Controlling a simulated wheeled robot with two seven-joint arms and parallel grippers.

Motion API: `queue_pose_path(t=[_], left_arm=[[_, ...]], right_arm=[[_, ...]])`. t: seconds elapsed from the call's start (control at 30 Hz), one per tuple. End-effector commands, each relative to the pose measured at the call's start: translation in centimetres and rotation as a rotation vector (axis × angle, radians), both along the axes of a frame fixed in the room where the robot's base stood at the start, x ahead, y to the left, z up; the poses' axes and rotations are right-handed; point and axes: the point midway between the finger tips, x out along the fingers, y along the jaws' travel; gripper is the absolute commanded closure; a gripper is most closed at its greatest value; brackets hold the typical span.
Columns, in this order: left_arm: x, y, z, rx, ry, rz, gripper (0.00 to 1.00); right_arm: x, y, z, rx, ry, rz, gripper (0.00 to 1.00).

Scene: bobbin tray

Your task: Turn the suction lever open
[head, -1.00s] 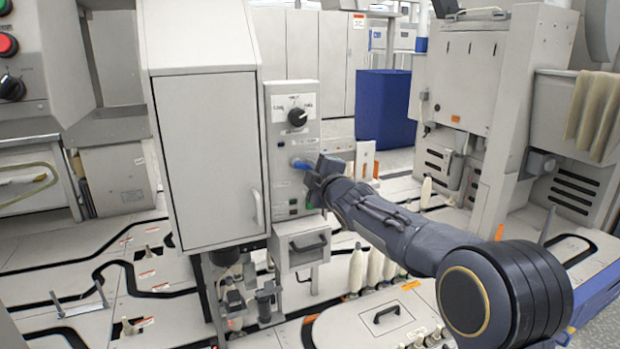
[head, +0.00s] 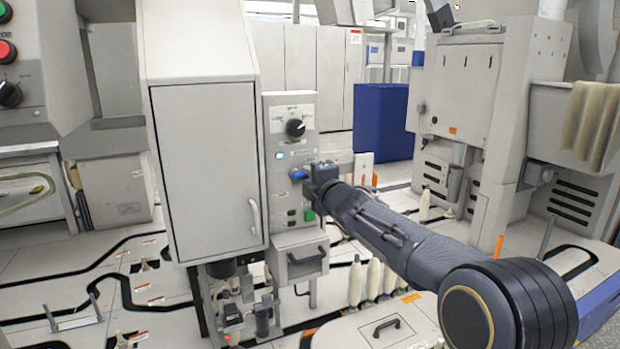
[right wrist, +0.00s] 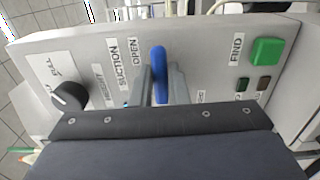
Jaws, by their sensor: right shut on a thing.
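The suction lever is a blue handle on the narrow grey control panel (head: 290,112). In the right wrist view the blue lever (right wrist: 159,62) stands beside the printed words SUCTION and OPEN. My right gripper (right wrist: 160,88) has one finger on each side of it and is shut on it. In the head view a little of the blue lever (head: 297,174) shows left of my right gripper (head: 309,174), which hides the rest. My left gripper is not in view.
A black knob (head: 295,128) sits above the lever, and a green button (head: 309,214) below it. A small blue light (head: 279,155) glows on the panel. A drawer (head: 301,258) with a black handle is underneath. A tall grey cabinet (head: 205,160) stands immediately left.

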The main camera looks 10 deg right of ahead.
Motion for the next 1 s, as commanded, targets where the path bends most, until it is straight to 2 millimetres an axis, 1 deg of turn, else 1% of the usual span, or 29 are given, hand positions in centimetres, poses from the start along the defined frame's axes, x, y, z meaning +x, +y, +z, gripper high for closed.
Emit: queue_pose_path(t=[0.1,0.13,0.27,0.3,0.53,0.63,0.77,0.9,1.0], left_arm=[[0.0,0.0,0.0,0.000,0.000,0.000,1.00],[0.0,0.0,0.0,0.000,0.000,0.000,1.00],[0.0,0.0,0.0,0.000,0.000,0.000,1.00],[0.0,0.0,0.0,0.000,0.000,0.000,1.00],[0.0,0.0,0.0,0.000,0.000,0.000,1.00],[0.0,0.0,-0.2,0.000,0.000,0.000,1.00],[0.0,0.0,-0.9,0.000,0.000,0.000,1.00],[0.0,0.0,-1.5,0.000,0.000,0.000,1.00],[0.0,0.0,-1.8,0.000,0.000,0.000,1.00]], right_arm=[[0.0,0.1,0.0,-0.003,0.000,0.001,1.00],[0.0,0.1,0.0,-0.003,0.000,0.001,0.83],[0.0,0.1,0.0,-0.002,0.000,0.001,0.66],[0.0,0.0,0.0,-0.002,0.000,0.001,0.64],[0.0,0.0,0.0,-0.001,0.000,0.001,0.64],[-0.5,-0.1,0.0,0.000,-0.002,0.001,0.64],[-2.4,-0.4,-0.1,0.001,-0.002,0.002,0.64],[-4.8,-0.8,-0.1,0.002,-0.003,0.002,0.64],[-6.3,-1.1,0.0,0.001,-0.003,0.002,0.64]])
